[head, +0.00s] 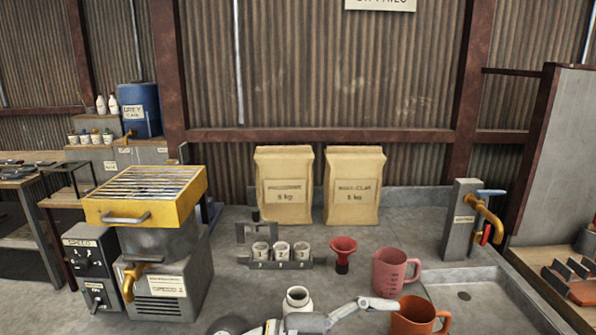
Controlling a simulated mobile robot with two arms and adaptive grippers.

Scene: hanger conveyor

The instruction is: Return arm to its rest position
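My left arm comes in at the bottom middle of the head view, its pale grey links lying low across the picture and pointing right. Its gripper (378,303) is at the right end, seen side-on and small, close to the pink mug (391,270) and the orange mug (418,316). I cannot make out whether its fingers are apart or together, or whether it touches a mug. My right gripper is not in view.
A white jar (298,299) stands just behind the arm. Behind are a red funnel (343,250), a rack with small cups (279,263) and two paper sacks (284,188). A yellow-topped machine (147,196) stands left; a tap (484,212) and sink (470,292) are right.

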